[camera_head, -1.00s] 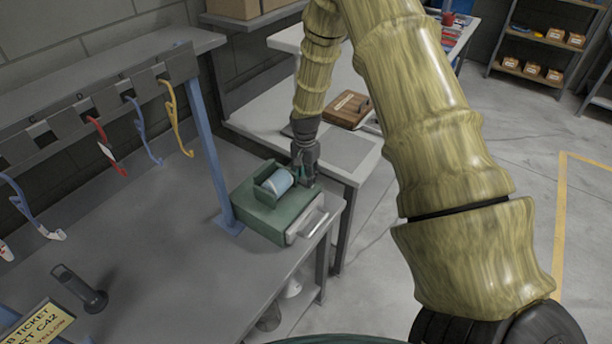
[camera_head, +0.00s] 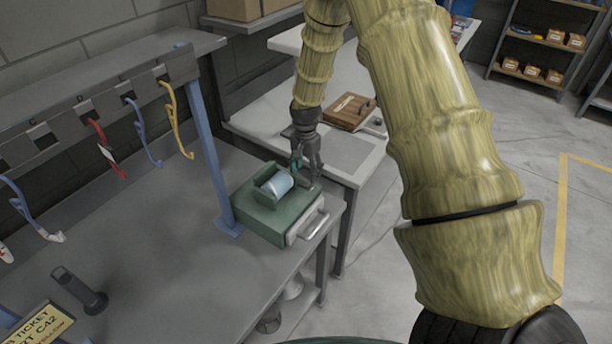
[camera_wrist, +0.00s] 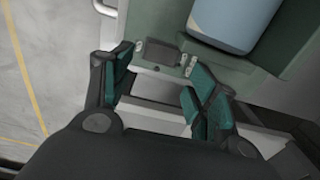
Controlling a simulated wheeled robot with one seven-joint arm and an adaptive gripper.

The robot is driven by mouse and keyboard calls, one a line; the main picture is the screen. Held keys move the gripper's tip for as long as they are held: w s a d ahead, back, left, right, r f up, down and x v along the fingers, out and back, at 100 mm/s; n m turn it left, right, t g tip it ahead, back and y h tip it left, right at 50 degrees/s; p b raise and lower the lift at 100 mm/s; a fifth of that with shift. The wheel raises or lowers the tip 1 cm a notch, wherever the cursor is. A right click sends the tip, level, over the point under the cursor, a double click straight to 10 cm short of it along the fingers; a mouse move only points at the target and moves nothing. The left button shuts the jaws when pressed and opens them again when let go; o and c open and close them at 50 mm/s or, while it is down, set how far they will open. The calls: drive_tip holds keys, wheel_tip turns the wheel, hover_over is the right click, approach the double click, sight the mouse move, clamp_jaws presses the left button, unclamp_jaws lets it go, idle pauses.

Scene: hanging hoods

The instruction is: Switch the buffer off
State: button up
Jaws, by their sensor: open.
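The buffer is a green box-shaped machine (camera_head: 268,214) with a pale blue roller in a cradle on top. It stands at the right end of the grey workbench. In the wrist view its green housing (camera_wrist: 150,18) fills the top, with the blue roller (camera_wrist: 226,20) at upper right. A small dark switch plate (camera_wrist: 160,53) sits on the housing, between my fingertips in the picture. My gripper (camera_head: 305,172) is at the machine's back right side. In the wrist view my gripper (camera_wrist: 160,72) is open, with teal pads apart and nothing held. I cannot tell whether a finger touches the plate.
A rail with hanging coloured hooks (camera_head: 176,120) and a blue post (camera_head: 208,150) stand left of the machine. A dark cylinder stand (camera_head: 80,290) and a yellow ticket (camera_head: 40,328) are at lower left. A wooden box (camera_head: 349,112) lies on the table behind. Bare bench lies between.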

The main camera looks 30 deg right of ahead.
sight(306, 182)
wheel_tip(306, 182, up, 8)
drive_tip(key=shift+r, duration=0.2)
drive_tip(key=shift+f, duration=0.1)
idle(0.6)
